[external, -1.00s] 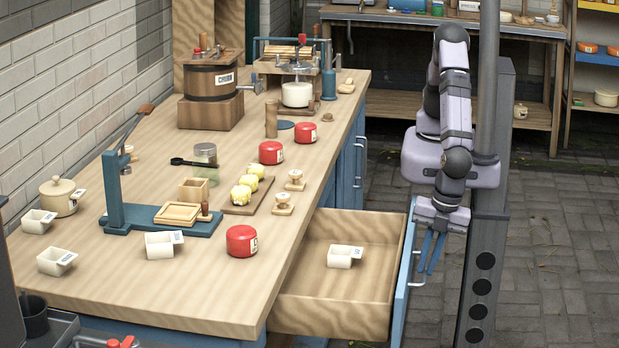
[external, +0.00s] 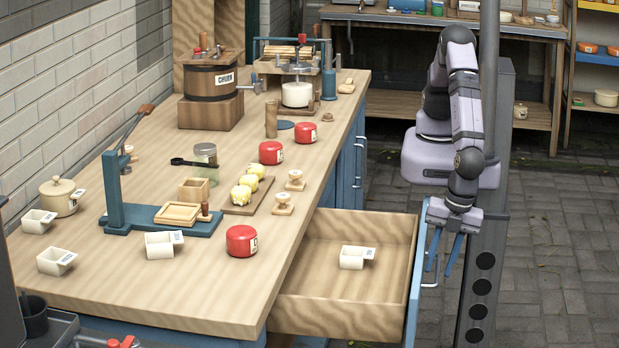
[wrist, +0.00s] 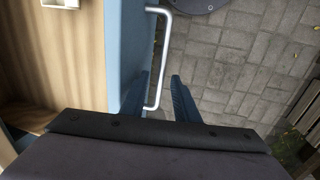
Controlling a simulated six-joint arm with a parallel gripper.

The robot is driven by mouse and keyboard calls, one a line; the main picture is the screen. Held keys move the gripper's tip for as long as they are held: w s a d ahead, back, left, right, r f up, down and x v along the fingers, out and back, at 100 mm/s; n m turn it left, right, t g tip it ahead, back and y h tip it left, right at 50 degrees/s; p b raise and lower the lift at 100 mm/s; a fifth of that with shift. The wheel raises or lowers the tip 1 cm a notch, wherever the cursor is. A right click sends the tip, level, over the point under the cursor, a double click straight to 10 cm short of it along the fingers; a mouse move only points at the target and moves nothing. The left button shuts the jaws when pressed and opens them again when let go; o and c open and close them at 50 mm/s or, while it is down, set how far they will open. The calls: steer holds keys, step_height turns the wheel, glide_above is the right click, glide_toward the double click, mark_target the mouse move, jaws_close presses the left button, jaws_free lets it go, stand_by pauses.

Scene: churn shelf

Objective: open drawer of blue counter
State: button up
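The drawer (external: 340,312) of the blue counter (external: 345,185) is pulled well out, its wooden inside showing. A white cup with a tag (external: 354,257) sits in it. The drawer's blue front panel (wrist: 128,50) carries a silver bar handle (wrist: 162,60). My gripper (external: 443,272) is at the outer side of the drawer front. In the wrist view its two blue fingers (wrist: 158,97) are spread apart, with the near end of the handle close to the left finger. I cannot tell whether they touch.
The counter top (external: 120,285) holds red jars (external: 241,241), a churn (external: 211,90), a blue press (external: 118,195) and several cups. A grey post (external: 487,200) stands close to my arm at the right. Paved floor (external: 560,250) is clear beyond.

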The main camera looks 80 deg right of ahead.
step_height(320, 180, up, 7)
steer(key=s, duration=0.1)
steer(key=shift+s+r+b, duration=0.15)
steer(key=shift+s+b, duration=0.05)
steer(key=shift+b, duration=0.2)
stand_by(0.4)
steer(key=w+d+r+m+p, duration=0.1)
steer(key=w+d+r+m, duration=0.15)
steer(key=w+d, duration=0.4)
steer(key=w+d+r+m+g+p, duration=0.1)
steer(key=w+d+m, duration=0.2)
steer(key=w, duration=0.7)
steer(key=w+d+r+m+p, duration=0.1)
steer(key=w+d+r+m, duration=0.1)
steer(key=w+d, duration=0.45)
steer(key=w+d+r+m+g+p, duration=0.15)
steer(key=w+d+m, duration=0.4)
steer(key=d, duration=0.65)
steer(key=s+d+r+m+p, duration=0.2)
steer(key=d+m, duration=0.3)
steer(key=d, duration=0.9)
steer(key=shift+s, duration=0.2)
